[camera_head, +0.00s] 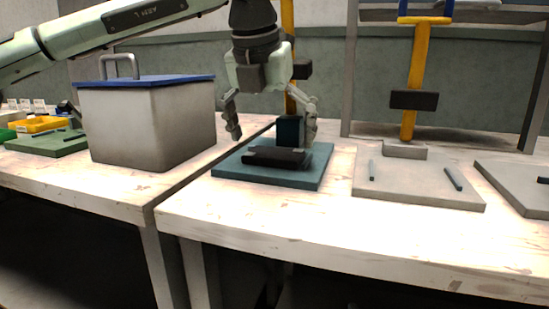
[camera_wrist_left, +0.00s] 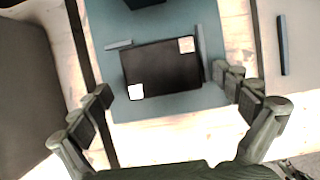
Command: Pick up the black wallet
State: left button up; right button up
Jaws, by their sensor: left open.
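The black wallet (camera_head: 277,157) lies on a teal board on the table. In the left wrist view it is a flat dark rectangle (camera_wrist_left: 163,72) with a pale square at two opposite corners. My left gripper (camera_head: 270,134) hangs above the board with its fingers spread wide and pointing down, apart from the wallet. In the wrist view the open fingers (camera_wrist_left: 168,88) stand to either side of the wallet's near end, with nothing between them in grip. My right gripper is not in view.
A grey box with a blue lid (camera_head: 150,125) stands at left. A grey board (camera_head: 415,190) with small rods lies at right. The table front is clear.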

pick_arm(q)
jog(key=shift+x, duration=0.9)
jog(key=shift+r, duration=0.1)
jog(key=c, duration=1)
jog(key=shift+r, duration=0.1)
